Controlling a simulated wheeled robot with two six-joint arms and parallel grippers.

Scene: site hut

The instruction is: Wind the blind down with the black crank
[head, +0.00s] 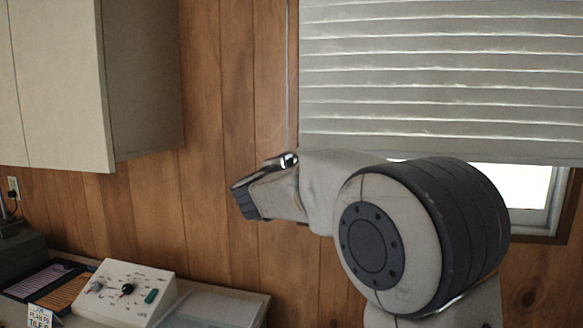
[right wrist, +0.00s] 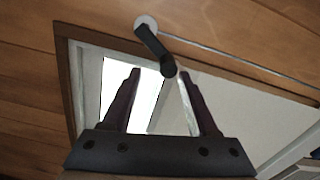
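The black crank (right wrist: 154,47) sits on a round white hub (right wrist: 147,24) on the wood wall in the right wrist view. Its knob end lies close to the gap between my fingertips; I cannot tell whether it is between or beyond them. My right gripper (right wrist: 159,71) is open, with its two dark fingers apart and not closed on anything. In the head view my right arm hides most of the crank area. The pale pleated blind (head: 440,80) hangs at the upper right, its lower edge above the window bottom. My left gripper is out of view.
A thin cord (head: 288,80) runs down the wall beside the blind. A beige cabinet (head: 60,80) hangs at the upper left. A control box (head: 125,292) stands on the counter at the lower left. Bright window pane (head: 515,183) shows below the blind.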

